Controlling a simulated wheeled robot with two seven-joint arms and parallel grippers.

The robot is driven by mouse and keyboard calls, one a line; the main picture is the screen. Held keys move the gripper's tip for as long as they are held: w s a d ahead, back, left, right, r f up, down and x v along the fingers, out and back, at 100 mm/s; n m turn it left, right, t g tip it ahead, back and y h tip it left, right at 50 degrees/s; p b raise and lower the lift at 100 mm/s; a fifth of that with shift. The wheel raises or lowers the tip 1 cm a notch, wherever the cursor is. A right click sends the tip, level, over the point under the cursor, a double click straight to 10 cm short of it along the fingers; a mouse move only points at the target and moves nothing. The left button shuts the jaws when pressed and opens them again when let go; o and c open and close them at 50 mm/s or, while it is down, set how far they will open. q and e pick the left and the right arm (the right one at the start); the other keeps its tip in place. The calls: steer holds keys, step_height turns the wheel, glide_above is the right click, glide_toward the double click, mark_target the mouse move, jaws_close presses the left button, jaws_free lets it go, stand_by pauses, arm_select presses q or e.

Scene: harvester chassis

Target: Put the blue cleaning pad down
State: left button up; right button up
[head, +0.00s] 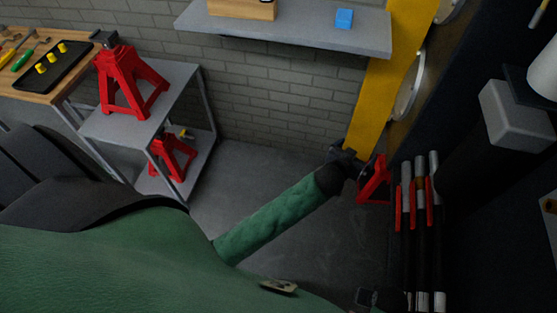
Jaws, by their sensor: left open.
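A small blue block (344,19), which looks like the blue cleaning pad, lies on the grey wall shelf (300,38) at the top, near its right end. My left gripper (346,155) is at the end of the green arm, well below the shelf and in front of the foot of the yellow post. It is open, and I see no pad in it. It is small and dark here, so its fingers are hard to make out. The gripper and the blue block are clearly apart. My right gripper does not show.
A red stand (374,184) is close to the right of my left gripper. A yellow post (389,75) rises behind it. Several silver-and-black rods (420,190) stand at right. A wooden box (243,9) shares the shelf. Red jack stands (125,82) sit on a grey rack at left.

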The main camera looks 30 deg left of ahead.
arm_select(q)
steer(key=s+a+f+g, duration=0.3)
steer(key=s+f, duration=0.4)
steer(key=s, duration=0.4)
steer(key=s+a+f+g, duration=0.3)
steer(key=s+f+g, duration=0.2)
steer(key=s, duration=0.6)
steer(key=s+a+f+g+y, duration=0.1)
steer(key=s+a+f+g, duration=0.2)
steer(key=s+f, duration=0.6)
steer(key=s+g, duration=0.1)
steer(key=s, duration=0.1)
steer(key=shift+s+f+m+g, duration=0.3)
steer(key=shift+s+f, duration=0.05)
steer(key=shift+s, duration=0.05)
